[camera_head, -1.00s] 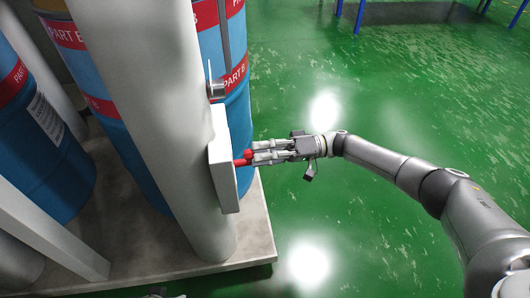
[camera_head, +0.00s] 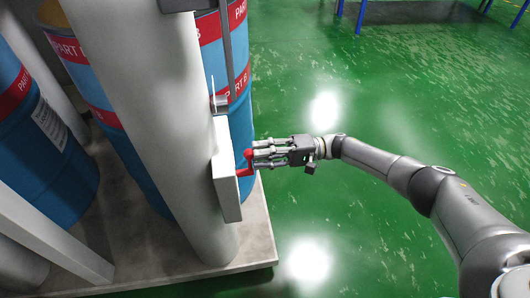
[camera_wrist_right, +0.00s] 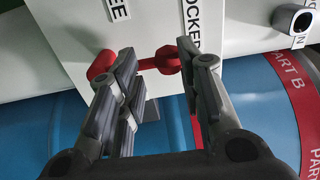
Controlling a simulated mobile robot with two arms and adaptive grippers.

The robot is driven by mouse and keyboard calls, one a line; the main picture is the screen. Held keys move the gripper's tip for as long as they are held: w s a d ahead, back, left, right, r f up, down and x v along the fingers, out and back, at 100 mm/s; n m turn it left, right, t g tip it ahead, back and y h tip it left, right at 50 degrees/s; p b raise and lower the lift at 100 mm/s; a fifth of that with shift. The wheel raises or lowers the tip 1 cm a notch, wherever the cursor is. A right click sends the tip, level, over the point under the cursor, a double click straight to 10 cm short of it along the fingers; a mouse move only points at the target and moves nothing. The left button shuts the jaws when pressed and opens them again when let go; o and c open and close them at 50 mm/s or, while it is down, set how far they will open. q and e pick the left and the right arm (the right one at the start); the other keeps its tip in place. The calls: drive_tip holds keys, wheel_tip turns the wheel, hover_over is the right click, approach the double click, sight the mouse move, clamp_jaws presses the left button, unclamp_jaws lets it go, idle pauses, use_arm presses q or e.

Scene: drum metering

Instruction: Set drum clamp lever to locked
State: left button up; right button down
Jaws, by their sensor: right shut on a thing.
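The red drum clamp lever (camera_head: 244,172) sticks out from the face of a pale panel box (camera_head: 226,185) fixed to a thick grey column. My right gripper (camera_head: 260,155) reaches in from the right and is shut on the lever at its outer end. In the right wrist view the red lever (camera_wrist_right: 150,63) runs across between my right gripper's fingers (camera_wrist_right: 158,85), which partly hide it. A LOCKED label (camera_wrist_right: 190,28) is above the lever's right end. Another label (camera_wrist_right: 118,8), cut off to "EE", is above its left part. My left gripper is out of view.
Blue drums with red PART B bands (camera_head: 240,85) stand behind the column on a pale plinth (camera_head: 190,275). A small metal fitting (camera_head: 220,103) sits above the panel box. The green floor (camera_head: 360,230) to the right is open.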

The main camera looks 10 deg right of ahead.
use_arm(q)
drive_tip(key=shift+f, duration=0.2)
use_arm(e)
drive_tip(key=f, duration=0.2)
drive_tip(key=s+f, duration=0.1)
drive_tip(key=shift+a+h, duration=0.3)
drive_tip(key=c, duration=1.3)
unclamp_jaws()
drive_tip(key=shift+c, duration=0.2)
drive_tip(key=o, duration=0.5)
drive_tip(key=shift+w+a+f, duration=0.25)
drive_tip(key=o, duration=0.5)
drive_tip(key=shift+a+r, duration=0.1)
drive_tip(key=shift+a, duration=0.05)
drive_tip(key=shift+o, duration=0.4)
drive_tip(key=shift+w, duration=0.15)
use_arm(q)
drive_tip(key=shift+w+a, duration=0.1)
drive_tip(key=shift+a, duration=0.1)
use_arm(e)
drive_tip(key=shift+r, duration=0.15)
drive_tip(key=shift+r, duration=0.15)
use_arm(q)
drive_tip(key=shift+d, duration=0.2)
use_arm(e)
drive_tip(key=shift+w+d, duration=0.1)
drive_tip(key=shift+d, duration=0.15)
